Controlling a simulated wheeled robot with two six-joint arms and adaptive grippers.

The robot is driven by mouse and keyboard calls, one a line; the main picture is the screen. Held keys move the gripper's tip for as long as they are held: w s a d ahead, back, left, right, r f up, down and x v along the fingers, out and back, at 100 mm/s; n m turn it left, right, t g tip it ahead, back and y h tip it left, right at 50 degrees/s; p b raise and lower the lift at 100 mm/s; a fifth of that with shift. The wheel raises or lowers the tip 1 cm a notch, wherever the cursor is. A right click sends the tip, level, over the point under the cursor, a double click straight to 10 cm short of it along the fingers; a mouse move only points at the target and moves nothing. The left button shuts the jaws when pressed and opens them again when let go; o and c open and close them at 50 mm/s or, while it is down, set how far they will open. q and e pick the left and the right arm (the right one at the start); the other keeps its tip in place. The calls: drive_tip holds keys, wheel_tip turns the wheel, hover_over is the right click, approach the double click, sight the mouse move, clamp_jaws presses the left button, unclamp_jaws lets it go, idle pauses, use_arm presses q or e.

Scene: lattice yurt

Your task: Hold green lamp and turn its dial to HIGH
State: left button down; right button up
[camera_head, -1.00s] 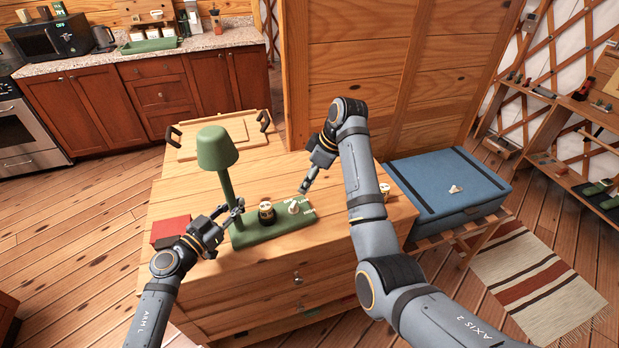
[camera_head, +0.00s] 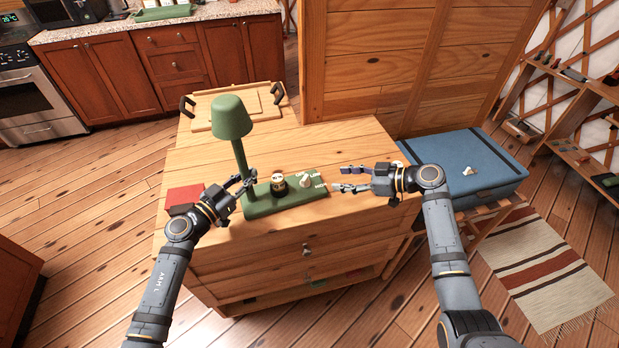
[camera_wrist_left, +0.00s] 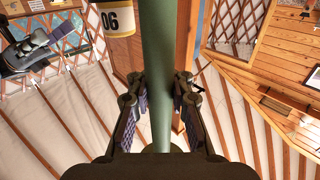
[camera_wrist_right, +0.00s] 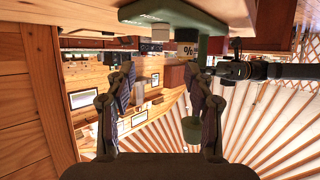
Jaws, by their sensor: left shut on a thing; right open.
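The green lamp (camera_head: 231,119) stands upright on the wooden cabinet, its stem rising from the left end of a flat green base (camera_head: 262,207). A white dial (camera_head: 306,181) sits near the base's right end beside small white lettering; its exact setting is too small to read. My left gripper (camera_head: 247,184) is shut on the lamp's stem, which runs between both fingers in the left wrist view (camera_wrist_left: 158,90). My right gripper (camera_head: 341,179) is open and empty, right of the dial and pointing left at it. The right wrist view shows the base (camera_wrist_right: 205,18) beyond its fingers.
A dark jar with a pale band (camera_head: 278,185) stands at the base, between stem and dial. A red box (camera_head: 184,195) lies at the cabinet's left, a wooden board with black handles (camera_head: 238,108) at its back. A blue case (camera_head: 455,178) is to the right.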

sight(306, 179)
drive_tip(key=x, duration=1.2)
drive_tip(key=shift+s, duration=0.1)
drive_tip(key=shift+d, duration=0.1)
drive_tip(key=shift+c, duration=0.4)
clamp_jaws()
drive_tip(key=shift+s+f+m+t+h, duration=0.2)
drive_tip(key=shift+m+t+h, duration=0.1)
drive_tip(key=shift+m, duration=0.1)
drive_tip(key=shift+m+t+h, duration=0.5)
drive_tip(key=shift+m+t, duration=0.3)
drive_tip(key=shift+r+m+t, duration=0.1)
drive_tip(key=shift+m+t, duration=0.2)
drive_tip(key=shift+o, duration=0.4)
unclamp_jaws()
